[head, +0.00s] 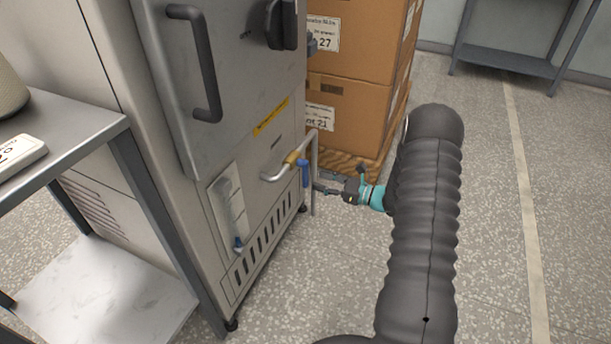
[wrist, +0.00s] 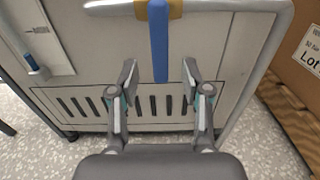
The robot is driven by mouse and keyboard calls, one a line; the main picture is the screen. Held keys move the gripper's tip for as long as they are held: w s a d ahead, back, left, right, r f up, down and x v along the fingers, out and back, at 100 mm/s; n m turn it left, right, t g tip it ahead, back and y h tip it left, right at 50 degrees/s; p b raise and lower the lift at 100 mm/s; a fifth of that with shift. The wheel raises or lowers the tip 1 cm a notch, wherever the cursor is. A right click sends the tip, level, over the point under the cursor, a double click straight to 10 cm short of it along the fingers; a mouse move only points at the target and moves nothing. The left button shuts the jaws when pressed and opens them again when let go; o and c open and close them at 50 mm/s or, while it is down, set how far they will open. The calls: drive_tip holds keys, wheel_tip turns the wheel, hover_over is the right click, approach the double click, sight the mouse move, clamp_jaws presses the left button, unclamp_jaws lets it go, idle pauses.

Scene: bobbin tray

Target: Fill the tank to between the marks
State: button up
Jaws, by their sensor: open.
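The tank's sight gauge (head: 229,208) is a pale upright window low on the metal cabinet's front, with a blue fitting (head: 238,243) at its foot. The liquid level and marks are too small to read. A pipe (head: 275,178) leaves the cabinet, with a brass valve body (head: 291,158) and a blue lever (head: 304,173). In the wrist view the blue lever (wrist: 159,40) hangs straight down from the brass body (wrist: 160,8). My gripper (head: 322,183) is open in front of it. In the wrist view its fingertips (wrist: 159,78) stand either side of the lever's lower end; contact is not visible.
Stacked cardboard boxes (head: 355,110) on a wooden pallet (head: 345,163) stand close behind the pipe. A steel side table (head: 75,140) is at the left. The speckled floor (head: 500,220) at the right is clear up to a shelf rack (head: 508,61).

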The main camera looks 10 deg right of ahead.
sight(308, 176)
drive_tip(key=shift+x, duration=3.1)
clamp_jaws()
